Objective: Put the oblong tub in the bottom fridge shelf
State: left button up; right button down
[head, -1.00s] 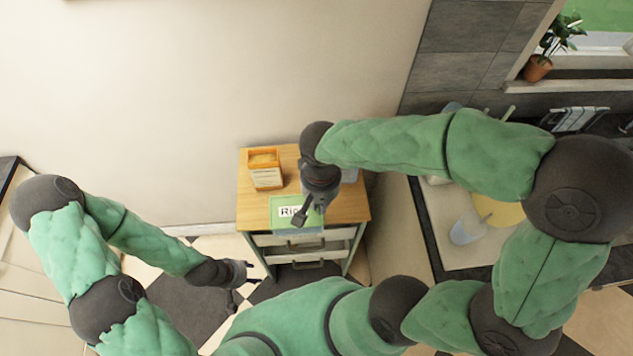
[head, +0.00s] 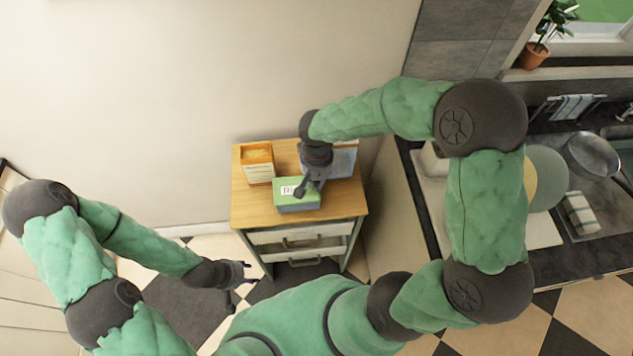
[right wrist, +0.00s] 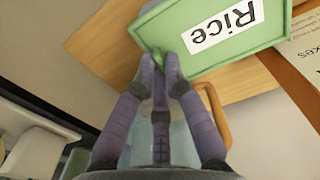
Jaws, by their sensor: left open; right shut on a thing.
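The green oblong tub with a white "Rice" label (head: 284,201) is at the front middle of the small wooden-topped cabinet. It fills the top of the right wrist view (right wrist: 215,40). My right gripper (head: 309,188) is shut on the tub's edge; its fingertips meet there in the right wrist view (right wrist: 164,65). I cannot tell whether the tub rests on the cabinet top or hangs just above it. My left gripper (head: 243,277) is open and empty, low in front of the cabinet, to the left. No fridge shelf is clearly in view.
An orange-topped box (head: 258,166) stands on the cabinet top (head: 243,206), left of the tub. A bluish see-through container (head: 343,162) is behind my right gripper, partly hidden. The counter with a pan (head: 594,153) is at right. A wall closes the back.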

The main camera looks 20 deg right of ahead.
jog(key=shift+f, duration=0.25)
jog(key=shift+f, duration=0.2)
jog(key=c, duration=1.3)
grip_release()
jog(key=shift+r, duration=0.1)
